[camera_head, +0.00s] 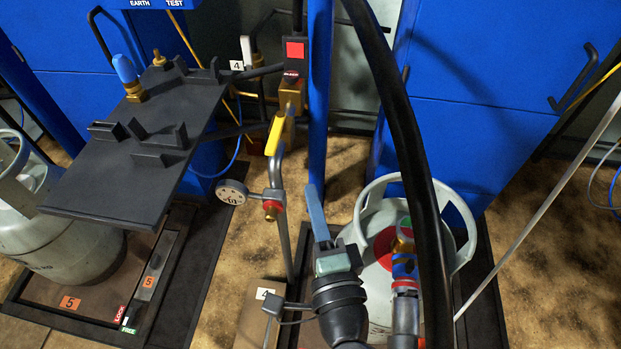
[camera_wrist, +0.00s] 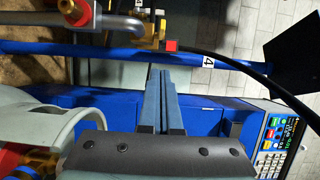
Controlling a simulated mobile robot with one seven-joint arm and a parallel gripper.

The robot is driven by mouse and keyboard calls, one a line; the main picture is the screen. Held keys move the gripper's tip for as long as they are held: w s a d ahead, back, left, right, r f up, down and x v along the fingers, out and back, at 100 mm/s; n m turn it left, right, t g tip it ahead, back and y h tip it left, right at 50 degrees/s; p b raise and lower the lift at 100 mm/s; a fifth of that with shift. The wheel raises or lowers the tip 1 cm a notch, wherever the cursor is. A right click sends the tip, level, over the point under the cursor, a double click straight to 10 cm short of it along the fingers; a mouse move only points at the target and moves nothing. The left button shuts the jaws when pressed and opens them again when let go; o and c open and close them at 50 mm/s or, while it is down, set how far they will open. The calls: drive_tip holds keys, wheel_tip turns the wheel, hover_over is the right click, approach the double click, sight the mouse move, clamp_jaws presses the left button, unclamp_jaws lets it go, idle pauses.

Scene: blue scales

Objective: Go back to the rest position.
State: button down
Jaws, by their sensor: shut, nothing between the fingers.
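My gripper (camera_head: 315,205) reaches up from the bottom centre of the head view, its blue fingers together and empty. In the wrist view the fingers of my gripper (camera_wrist: 160,78) lie side by side with nothing held. The gripper is in front of the blue post and left of the grey gas cylinder (camera_head: 378,285). In the picture the fingers stand apart from the pipe with the pressure gauge (camera_head: 233,192). Part of the cylinder is hidden behind my gripper and a black hose.
A thick black hose (camera_head: 405,150) crosses on the right. A dark shelf (camera_head: 115,185) with brackets juts out at left. A second cylinder (camera_head: 60,245) stands on the scale marked 5. A blue cabinet (camera_head: 490,130) stands behind. A keypad panel (camera_wrist: 272,145) shows in the wrist view.

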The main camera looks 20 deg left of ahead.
drive_tip(key=shift+s+d, duration=0.25)
drive_tip(key=shift+s, duration=0.05)
idle(0.4)
